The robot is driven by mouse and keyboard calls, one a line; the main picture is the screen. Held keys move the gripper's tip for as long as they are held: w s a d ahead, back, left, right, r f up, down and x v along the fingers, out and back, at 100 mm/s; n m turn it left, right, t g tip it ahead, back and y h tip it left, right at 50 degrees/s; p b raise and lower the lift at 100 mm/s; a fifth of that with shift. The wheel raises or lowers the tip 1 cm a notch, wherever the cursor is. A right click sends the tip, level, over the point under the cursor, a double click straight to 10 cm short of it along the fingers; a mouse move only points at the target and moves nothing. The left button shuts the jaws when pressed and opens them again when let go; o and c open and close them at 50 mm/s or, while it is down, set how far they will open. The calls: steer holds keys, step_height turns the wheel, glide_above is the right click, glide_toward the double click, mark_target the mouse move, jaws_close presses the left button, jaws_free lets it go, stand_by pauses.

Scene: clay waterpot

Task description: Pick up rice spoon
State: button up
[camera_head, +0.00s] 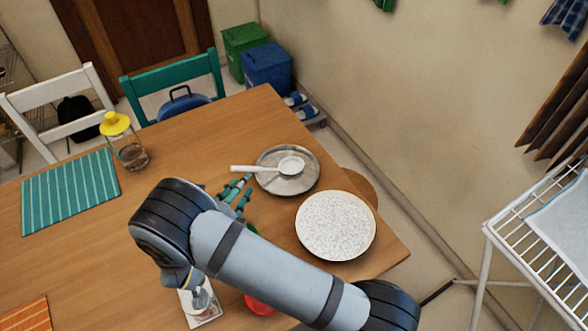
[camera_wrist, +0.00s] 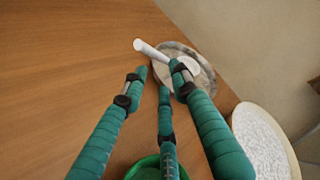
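The white rice spoon (camera_head: 253,168) lies on a round grey metal plate (camera_head: 284,186) near the table's far right edge. Its bowl end is on the plate and its handle sticks out past the rim to the left. My green three-fingered gripper (camera_head: 238,190) is open and empty, just in front of the plate and close to the handle. In the wrist view the spoon (camera_wrist: 151,50) is beyond the spread fingertips (camera_wrist: 160,75). The right finger hides part of the spoon and plate (camera_wrist: 208,78). I cannot tell whether any finger touches them.
A white speckled round plate (camera_head: 336,226) is to the right of the metal plate. A yellow-topped jar (camera_head: 130,145) and a teal striped mat (camera_head: 70,190) are at left. A red item (camera_head: 260,305) is partly hidden by my arm. Bare wood (camera_head: 190,135) lies left of the spoon.

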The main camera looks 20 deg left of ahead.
mark_target(252, 169)
steer(key=p+x, duration=0.1)
steer(key=x, duration=0.8)
steer(key=shift+w+a+r+p, duration=0.1)
steer(key=shift+w+a+p, duration=0.1)
steer(key=shift+p, duration=0.1)
steer(key=shift+c, duration=1.3)
steer(key=shift+s, duration=0.1)
steer(key=c, duration=0.4)
jaws_close()
